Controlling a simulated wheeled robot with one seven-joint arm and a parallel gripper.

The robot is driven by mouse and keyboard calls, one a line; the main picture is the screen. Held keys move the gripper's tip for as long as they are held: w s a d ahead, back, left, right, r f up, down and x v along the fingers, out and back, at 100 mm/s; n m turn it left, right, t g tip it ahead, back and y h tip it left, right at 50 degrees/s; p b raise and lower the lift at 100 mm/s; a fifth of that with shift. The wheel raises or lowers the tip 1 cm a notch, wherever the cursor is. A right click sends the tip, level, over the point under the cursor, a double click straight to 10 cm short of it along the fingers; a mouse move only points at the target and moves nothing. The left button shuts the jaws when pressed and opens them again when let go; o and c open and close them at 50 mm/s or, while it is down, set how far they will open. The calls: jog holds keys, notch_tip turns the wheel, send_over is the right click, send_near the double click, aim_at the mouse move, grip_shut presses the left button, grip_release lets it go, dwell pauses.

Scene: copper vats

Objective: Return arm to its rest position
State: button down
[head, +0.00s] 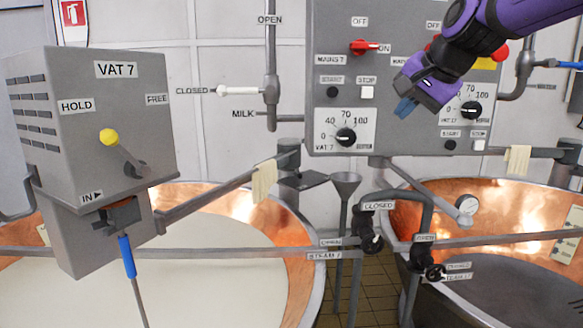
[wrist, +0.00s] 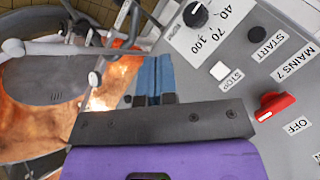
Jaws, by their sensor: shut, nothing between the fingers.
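My gripper (head: 405,107) is a purple and black hand with blue fingers. In the head view it hangs in front of the grey control panel (head: 328,75), between the left dial (head: 345,137) and the right dial (head: 471,109). The wrist view shows the blue fingers of my gripper (wrist: 153,76) together, with nothing between them. My purple arm comes in from the upper right. The red mains switch (head: 364,47) is left of the gripper in the head view; it also shows at the right of the wrist view (wrist: 273,105).
The grey VAT 7 box (head: 95,130) with a yellow-knobbed lever (head: 109,137) stands at the left. A copper vat (head: 305,275) of white liquid lies below it, and a second copper vat (head: 400,222) is at the right. Pipes with black valves (head: 370,240) and a funnel (head: 345,180) stand between them.

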jog(key=s+d+f+n+g+h, duration=0.1)
jog(key=s+f, duration=0.3)
jog(key=s, duration=0.4)
jog(key=s+d+f+n+g+h, duration=0.1)
jog(key=s+f+n, duration=0.3)
jog(key=s, duration=0.5)
jog(key=s+d+f+n+h, duration=0.1)
jog(key=s+d+f+n, duration=0.2)
jog(key=s+f, duration=0.3)
jog(key=s, duration=0.2)
jog(key=shift+s+d+g, duration=0.25)
jog(key=shift+s+g, duration=0.05)
jog(key=shift+g, duration=0.1)
